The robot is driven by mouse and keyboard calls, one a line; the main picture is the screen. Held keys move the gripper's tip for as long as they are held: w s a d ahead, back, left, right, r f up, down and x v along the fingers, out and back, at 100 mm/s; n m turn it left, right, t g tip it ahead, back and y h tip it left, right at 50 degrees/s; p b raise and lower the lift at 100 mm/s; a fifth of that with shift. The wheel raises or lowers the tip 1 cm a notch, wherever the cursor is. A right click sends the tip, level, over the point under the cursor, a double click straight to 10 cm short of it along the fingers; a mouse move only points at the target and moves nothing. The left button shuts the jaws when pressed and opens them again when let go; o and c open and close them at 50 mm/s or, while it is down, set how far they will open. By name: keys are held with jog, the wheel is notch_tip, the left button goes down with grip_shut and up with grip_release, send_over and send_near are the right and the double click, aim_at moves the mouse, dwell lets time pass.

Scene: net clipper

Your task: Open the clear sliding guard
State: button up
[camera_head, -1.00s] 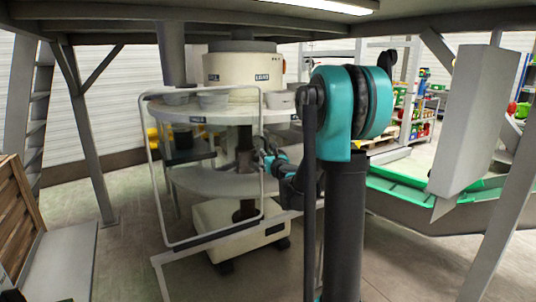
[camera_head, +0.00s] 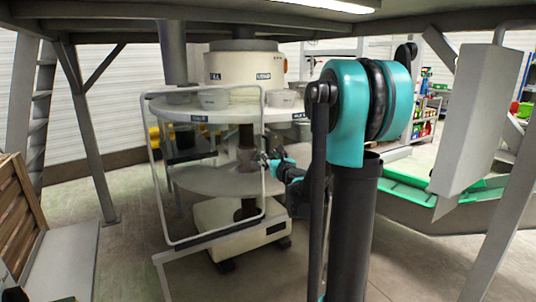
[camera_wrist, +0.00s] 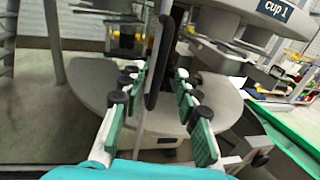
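The clear sliding guard (camera_head: 157,170) is a see-through panel in a pale, round-cornered frame, standing in front of the round machine in the head view. The machine shows through it. My gripper (camera_head: 271,162) is small in the head view, beside the frame's right edge. In the wrist view my gripper (camera_wrist: 158,88) has its green-padded fingers spread wide. A dark upright bar (camera_wrist: 157,60), seemingly the guard's handle, stands between the finger lines. I see no finger touching it. Its depth relative to the fingertips is hard to judge.
A pale rail (camera_head: 205,250) runs below the guard. A grey box-like panel (camera_head: 470,120) and green tray (camera_head: 405,195) stand right. A wooden crate (camera_head: 20,215) is left. Floor between is open.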

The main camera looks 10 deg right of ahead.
jog(key=s+d, duration=0.1)
jog(key=s, duration=0.6)
jog(key=shift+s, duration=0.35)
jog(key=s+a+f+n+g+y, duration=0.2)
jog(key=s+a+f+n+g, duration=0.35)
jog(key=n, duration=0.55)
jog(key=s+a+f+n+g+y, duration=0.15)
jog(key=s+a+f+n, duration=0.25)
jog(key=s+f+n, duration=0.5)
jog(key=s+d+f+n+g+h, duration=0.3)
jog(key=s+d+f+n, duration=0.1)
jog(key=s+n, duration=0.3)
jog(key=s+d+f+n+g+h, duration=0.3)
jog(key=s+d+f+n, duration=0.2)
jog(key=s+f+n, duration=0.1)
jog(key=shift+s+d+n+g, duration=0.25)
jog(key=shift+s+n, duration=0.35)
jog(key=shift+s, duration=0.65)
jog(key=shift+a+r, duration=0.1)
jog(key=shift+a, duration=0.1)
